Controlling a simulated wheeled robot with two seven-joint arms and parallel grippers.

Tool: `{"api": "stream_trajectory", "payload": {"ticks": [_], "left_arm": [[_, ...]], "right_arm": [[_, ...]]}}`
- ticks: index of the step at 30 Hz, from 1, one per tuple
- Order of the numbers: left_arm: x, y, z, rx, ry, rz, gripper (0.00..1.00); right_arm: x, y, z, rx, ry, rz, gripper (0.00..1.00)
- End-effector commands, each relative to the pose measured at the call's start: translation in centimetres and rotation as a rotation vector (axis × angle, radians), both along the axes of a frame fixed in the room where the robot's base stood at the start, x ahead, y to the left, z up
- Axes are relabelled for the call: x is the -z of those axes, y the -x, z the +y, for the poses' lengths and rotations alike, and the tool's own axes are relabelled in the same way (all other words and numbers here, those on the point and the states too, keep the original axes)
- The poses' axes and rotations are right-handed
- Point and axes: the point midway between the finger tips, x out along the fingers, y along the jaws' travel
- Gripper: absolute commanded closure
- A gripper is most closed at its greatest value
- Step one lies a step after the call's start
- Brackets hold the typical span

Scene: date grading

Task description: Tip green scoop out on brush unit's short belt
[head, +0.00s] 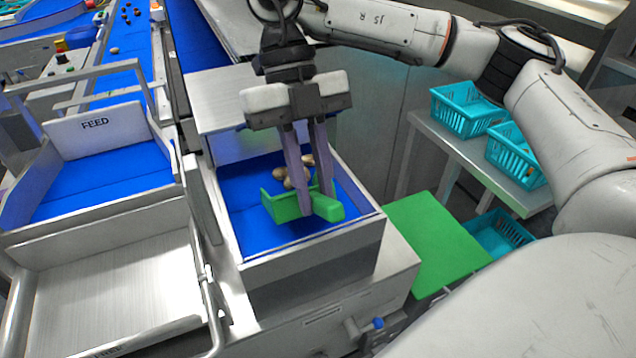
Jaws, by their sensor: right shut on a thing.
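The green scoop (283,207) is over the short blue belt (238,190) inside a metal-walled box, which I take to be the brush unit's. Several tan-brown dates (293,176) show at the scoop's far side; I cannot tell whether they lie in it or on the belt behind. My right gripper (316,205) points down, its purple fingers shut on the green scoop at its handle end. The fingers hide part of the scoop. I cannot tell whether the scoop touches the belt. My left gripper is not in view.
A tray marked FEED (95,124) with a blue bed stands to the left. Metal walls (325,245) surround the short belt. Teal baskets (466,110) stand on a side table at right, and a green panel (432,238) lies lower right. A long blue belt with dark items (124,60) runs at upper left.

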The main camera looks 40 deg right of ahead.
Motion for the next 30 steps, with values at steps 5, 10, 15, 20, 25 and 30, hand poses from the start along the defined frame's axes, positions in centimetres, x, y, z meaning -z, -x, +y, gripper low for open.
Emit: {"api": "stream_trajectory", "payload": {"ticks": [5,10,15,20,25,30], "left_arm": [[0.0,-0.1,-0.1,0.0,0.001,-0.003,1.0],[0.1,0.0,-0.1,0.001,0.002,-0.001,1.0],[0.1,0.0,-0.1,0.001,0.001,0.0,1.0],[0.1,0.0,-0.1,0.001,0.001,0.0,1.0],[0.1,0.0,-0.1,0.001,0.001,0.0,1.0],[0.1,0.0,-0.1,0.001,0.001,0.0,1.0]], "right_arm": [[-1.0,-1.3,-0.2,0.004,-0.027,0.113,1.0],[-1.8,-1.9,-0.4,0.002,-0.044,0.194,1.0],[-2.6,-2.4,-0.5,0.004,-0.06,0.259,1.0],[-2.9,-2.6,-0.5,-0.005,-0.07,0.311,1.0],[-3.2,-2.8,-0.6,-0.003,-0.079,0.334,1.0],[-3.3,-2.9,-0.7,0.001,-0.083,0.341,1.0]]}}
